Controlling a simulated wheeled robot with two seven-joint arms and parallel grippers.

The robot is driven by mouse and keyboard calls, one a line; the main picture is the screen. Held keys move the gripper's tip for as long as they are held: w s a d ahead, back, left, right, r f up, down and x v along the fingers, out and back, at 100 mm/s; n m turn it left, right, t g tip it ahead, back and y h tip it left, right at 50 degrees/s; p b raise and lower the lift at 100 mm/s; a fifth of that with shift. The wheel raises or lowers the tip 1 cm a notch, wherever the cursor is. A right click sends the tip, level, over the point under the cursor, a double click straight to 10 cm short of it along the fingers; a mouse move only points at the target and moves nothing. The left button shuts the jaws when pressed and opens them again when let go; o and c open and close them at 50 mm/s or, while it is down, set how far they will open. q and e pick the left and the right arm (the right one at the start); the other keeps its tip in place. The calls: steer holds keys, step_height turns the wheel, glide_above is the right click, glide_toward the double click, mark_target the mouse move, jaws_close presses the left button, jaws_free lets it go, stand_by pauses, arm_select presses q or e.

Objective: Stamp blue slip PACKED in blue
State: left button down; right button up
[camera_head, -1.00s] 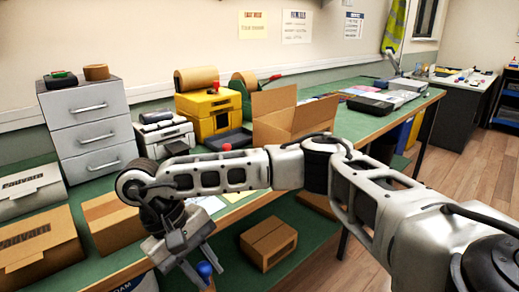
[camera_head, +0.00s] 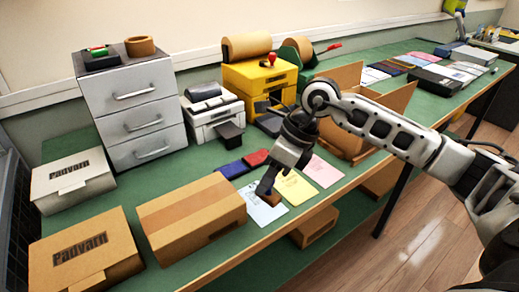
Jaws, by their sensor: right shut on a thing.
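The blue slip (camera_head: 256,211) lies flat on the green bench near its front edge, next to a yellow slip (camera_head: 296,188) and a pink slip (camera_head: 323,172). My right gripper (camera_head: 270,190) points down over the blue slip and is shut on a stamp (camera_head: 273,199); only its brown lower part shows. The stamp is at or just above the slip; I cannot tell whether it touches. My left gripper is not in view.
A closed brown carton (camera_head: 190,218) stands just left of the slip. An open carton (camera_head: 357,138) stands to the right, beneath my forearm. A printer (camera_head: 213,112) and grey drawers (camera_head: 129,108) stand behind. The bench's front edge is close.

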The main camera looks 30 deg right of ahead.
mark_target(269, 192)
steer(key=shift+w+d+r+m+t, duration=0.3)
steer(key=shift+w+d+r+m, duration=0.1)
steer(key=shift+m, duration=0.2)
steer(key=shift+w+m, duration=0.1)
steer(key=shift+m, duration=0.2)
steer(key=shift+d, duration=0.1)
steer(key=shift+f+b, duration=0.4)
steer(key=shift+f, duration=0.15)
step_height(269, 192, down, 4)
steer(key=shift+r+b, duration=0.2)
steer(key=shift+b, duration=0.95)
steer(key=shift+f+b, duration=0.3)
steer(key=shift+f, duration=0.2)
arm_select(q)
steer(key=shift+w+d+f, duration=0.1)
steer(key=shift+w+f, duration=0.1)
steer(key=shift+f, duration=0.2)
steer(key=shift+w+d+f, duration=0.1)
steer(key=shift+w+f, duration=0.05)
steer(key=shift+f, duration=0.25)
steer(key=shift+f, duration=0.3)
arm_select(e)
steer(key=shift+f, duration=0.25)
